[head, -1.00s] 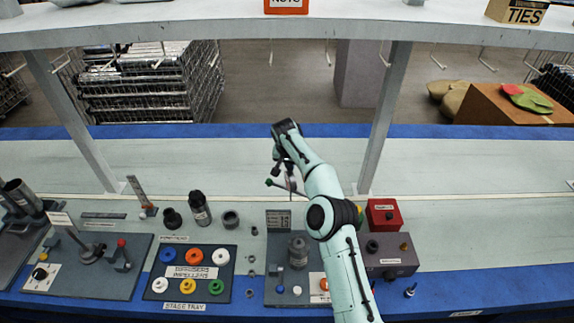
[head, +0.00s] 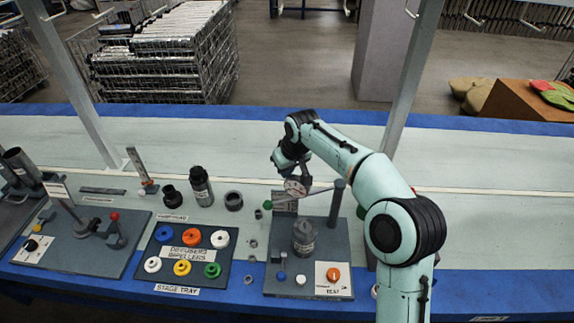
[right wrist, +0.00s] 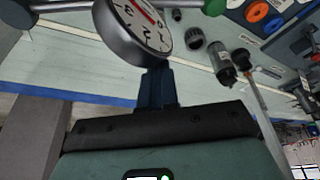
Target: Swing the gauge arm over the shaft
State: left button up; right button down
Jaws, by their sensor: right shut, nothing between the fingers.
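The gauge arm (head: 320,190) is a thin bar reaching left from a dark post (head: 337,200) to a green knob (head: 267,205). A round white dial gauge (head: 296,187) hangs on it; the right wrist view shows its face (right wrist: 145,22) close up. A dark grey pump cylinder (head: 304,236) stands upright on the plate below the gauge in the picture; I cannot make out the shaft itself. My right gripper (head: 304,177) is shut and empty, its fingertips (right wrist: 157,85) right at the gauge's side; contact is unclear. My left gripper is out of view.
The stage tray (head: 236,262) with coloured rings lies left of the pump plate (head: 280,262). An orange-knob panel (head: 333,275) is at the plate's front. The bench behind is clear.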

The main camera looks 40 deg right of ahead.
aim_at(294, 187)
jog(key=shift+s+a+n+y+b, duration=0.15)
jog(key=shift+s+a+n+b, duration=0.3)
jog(key=shift+s, duration=0.55)
jog(key=shift+s+a+n+y+b, duration=0.25)
jog(key=shift+s+n, duration=0.35)
jog(key=shift+s, duration=0.4)
jog(key=shift+s+a+n+y+b, duration=0.1)
jog(key=shift+s+a+n+b, duration=0.3)
jog(key=shift+s, duration=0.6)
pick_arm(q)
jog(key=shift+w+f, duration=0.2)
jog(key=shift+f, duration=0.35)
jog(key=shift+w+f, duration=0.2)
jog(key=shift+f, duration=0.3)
pick_arm(e)
jog(key=shift+s+d, duration=0.1)
jog(key=shift+d, duration=0.05)
